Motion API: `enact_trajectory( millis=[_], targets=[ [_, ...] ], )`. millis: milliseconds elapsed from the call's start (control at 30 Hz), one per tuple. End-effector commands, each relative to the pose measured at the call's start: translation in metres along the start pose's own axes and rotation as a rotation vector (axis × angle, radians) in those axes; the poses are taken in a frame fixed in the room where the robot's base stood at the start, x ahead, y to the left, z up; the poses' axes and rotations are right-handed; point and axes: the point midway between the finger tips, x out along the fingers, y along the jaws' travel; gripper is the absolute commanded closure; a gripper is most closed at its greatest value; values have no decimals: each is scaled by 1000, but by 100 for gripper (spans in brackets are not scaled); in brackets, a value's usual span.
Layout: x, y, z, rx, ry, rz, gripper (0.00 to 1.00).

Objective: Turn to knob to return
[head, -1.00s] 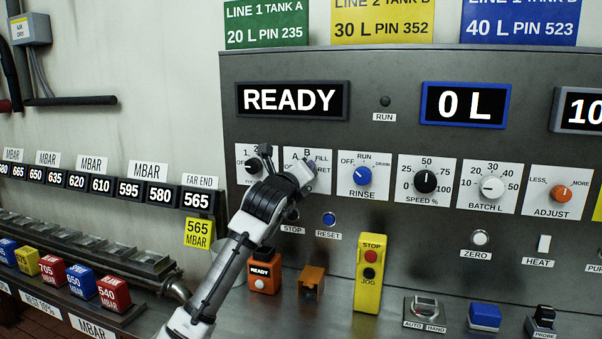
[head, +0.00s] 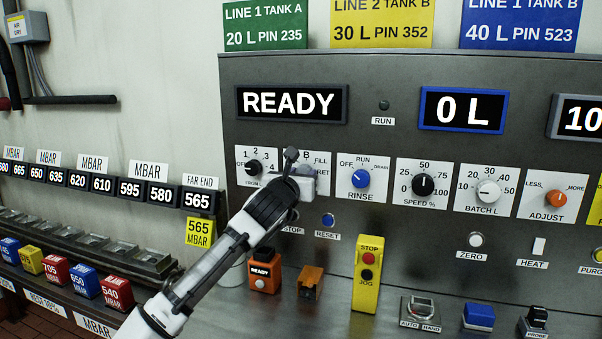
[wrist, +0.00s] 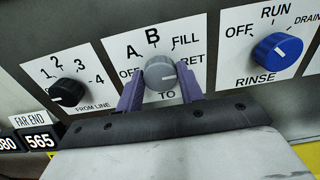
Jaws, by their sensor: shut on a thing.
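The grey TO knob (wrist: 160,70) sits on a white plate with the labels OFF, A, B, FILL and RET. Its pale pointer line appears to point right, toward RET. My gripper (wrist: 159,78) has its purple fingers on either side of the knob and is shut on it. In the head view my gripper (head: 303,180) covers the knob and much of its plate (head: 322,160), leaving FILL and RET visible at the right.
The black FROM LINE knob (wrist: 67,92) is close on the left and the blue RINSE knob (wrist: 277,50) close on the right. The display (head: 291,102) reads READY. Below are the blue RESET button (head: 328,220) and a yellow STOP/JOG box (head: 368,272).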

Motion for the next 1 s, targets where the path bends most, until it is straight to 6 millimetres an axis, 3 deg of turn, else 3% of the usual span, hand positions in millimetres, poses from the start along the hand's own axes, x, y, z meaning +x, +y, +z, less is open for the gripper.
enact_trajectory(
  millis=[533,567,700,1000],
  targets=[
    [0,0,-2,26,3,0,86],
    [0,0,-2,26,3,0,60],
    [0,0,-1,25,2,0,42],
    [-1,0,0,24,0,0,41]
  ],
)
